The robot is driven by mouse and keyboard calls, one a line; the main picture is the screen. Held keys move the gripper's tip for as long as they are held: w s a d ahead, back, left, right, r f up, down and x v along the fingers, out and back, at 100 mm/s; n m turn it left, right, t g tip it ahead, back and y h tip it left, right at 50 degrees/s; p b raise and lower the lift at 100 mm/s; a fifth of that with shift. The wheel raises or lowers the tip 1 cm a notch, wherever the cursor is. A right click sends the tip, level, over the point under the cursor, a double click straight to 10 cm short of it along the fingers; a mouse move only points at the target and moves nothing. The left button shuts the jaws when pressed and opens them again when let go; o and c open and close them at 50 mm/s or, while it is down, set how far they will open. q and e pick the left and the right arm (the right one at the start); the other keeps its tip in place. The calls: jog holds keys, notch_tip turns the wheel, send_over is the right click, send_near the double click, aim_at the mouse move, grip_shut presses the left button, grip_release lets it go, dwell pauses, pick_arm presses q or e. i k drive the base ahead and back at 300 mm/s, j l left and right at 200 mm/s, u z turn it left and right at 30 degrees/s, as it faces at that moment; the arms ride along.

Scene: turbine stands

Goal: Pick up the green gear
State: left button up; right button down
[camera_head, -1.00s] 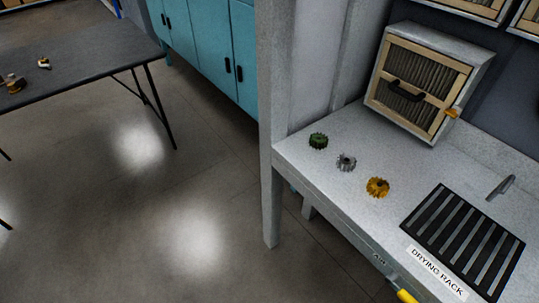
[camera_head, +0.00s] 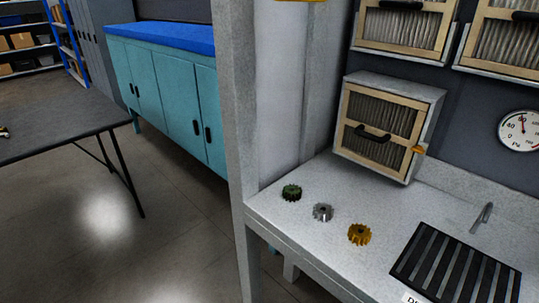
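The green gear (camera_head: 291,192) is small and dark green. It lies on the grey speckled workbench (camera_head: 300,230), near its left end by the upright post. A silver gear (camera_head: 322,212) and a yellow-orange gear (camera_head: 359,234) lie to its right, in a diagonal row toward the front. The gears are apart from one another. Neither of my grippers is in view.
A black slotted drying rack (camera_head: 455,268) lies on the bench at right. A wood-framed filter box (camera_head: 380,125) stands behind the gears. A grey post (camera_head: 236,140) rises at the bench's left end. A dark table (camera_head: 60,125) and teal cabinets (camera_head: 165,90) are further left.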

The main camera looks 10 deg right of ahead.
aim_at(291, 193)
jog(key=i+j+z, duration=0.1)
jog(key=i+j, duration=0.15)
jog(key=i+j+z, duration=0.15)
jog(key=i+j, duration=0.15)
jog(key=i+j+z, duration=0.1)
jog(key=j, duration=0.4)
jog(key=i+j+z, duration=0.15)
jog(key=i+j, duration=0.2)
